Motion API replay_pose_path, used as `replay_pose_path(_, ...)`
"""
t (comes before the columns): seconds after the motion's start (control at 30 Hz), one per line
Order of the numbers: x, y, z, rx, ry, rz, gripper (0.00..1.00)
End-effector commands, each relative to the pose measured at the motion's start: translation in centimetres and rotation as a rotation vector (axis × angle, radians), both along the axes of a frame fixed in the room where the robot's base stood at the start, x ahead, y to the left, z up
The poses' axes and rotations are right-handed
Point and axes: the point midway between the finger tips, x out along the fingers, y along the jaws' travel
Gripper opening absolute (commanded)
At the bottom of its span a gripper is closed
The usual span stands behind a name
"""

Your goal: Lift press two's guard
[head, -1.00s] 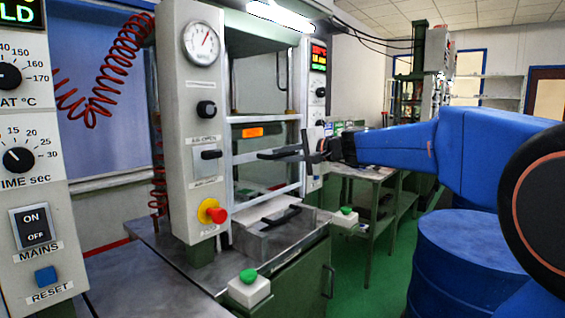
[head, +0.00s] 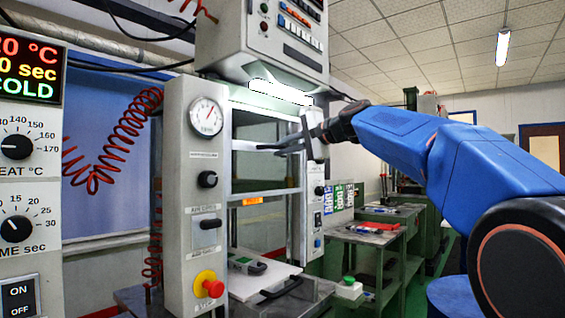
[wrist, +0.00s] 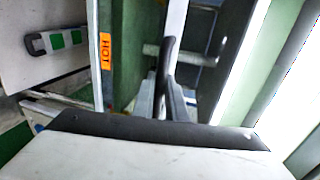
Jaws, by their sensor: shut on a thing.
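Press two's guard (head: 265,191) is a clear panel in a pale metal frame between the press's two uprights. It stands raised, with its lower rail level with the orange HOT label and an open gap below. My gripper (head: 280,147) reaches in from the right and is shut at the guard's front, at its upper crossbar. In the wrist view, my dark fingers (wrist: 168,85) are closed beside the pale frame; the exact grip is partly hidden.
The HOT label (head: 252,201) is inside the press. A mould (head: 247,265) lies on a pale plate below. A red emergency stop (head: 208,284) is on the left upright, and a control box (head: 265,35) overhangs above. A side table (head: 370,236) is on the right.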

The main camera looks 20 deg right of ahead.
Motion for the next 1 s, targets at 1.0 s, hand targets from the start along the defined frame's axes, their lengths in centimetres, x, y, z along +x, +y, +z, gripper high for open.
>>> replay_pose_path(1.0, -1.3, -1.0, 0.8, 0.000, -0.001, -0.002, 0.31)
